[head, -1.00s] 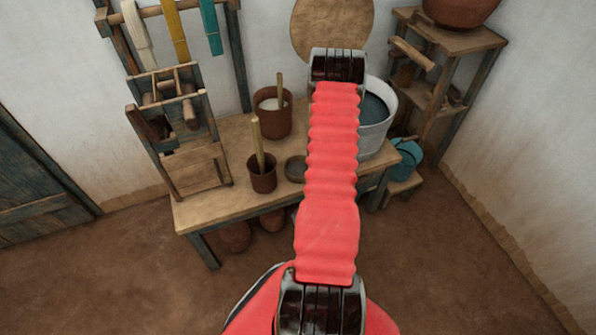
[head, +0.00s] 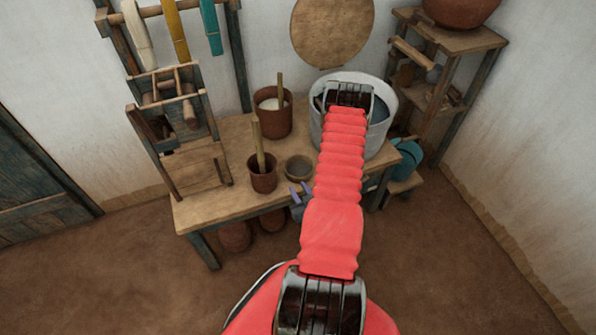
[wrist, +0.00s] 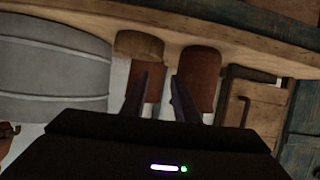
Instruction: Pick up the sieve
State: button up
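A small, round, dark-rimmed vessel (head: 298,168), which looks like the sieve, sits on the wooden table (head: 215,204) near its front edge, right of a brown pot with a stick. Its mesh is too small to make out. It also shows in the wrist view (wrist: 140,45), where the picture is upside down. My gripper (head: 300,188) is in front of the table edge, just short of the vessel and partly hidden by my arm. In the wrist view its two dark fingers (wrist: 160,82) are apart with nothing held between them.
Brown pots (head: 262,178) and (head: 273,117) with sticks stand left of the vessel. A large grey tub (head: 391,96) stands right of it. A wooden frame (head: 200,165) is on the table's left end. A round board (head: 333,32) is on the wall.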

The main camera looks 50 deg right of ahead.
send_near(288, 174)
jog(key=shift+r+x, duration=0.15)
jog(key=shift+x, duration=0.95)
jog(key=shift+r+x, duration=0.2)
jog(key=shift+x, duration=0.95)
jog(key=shift+w+d, duration=0.1)
jog(key=shift+x, duration=2.6)
jog(key=shift+f, duration=0.1)
grip_shut()
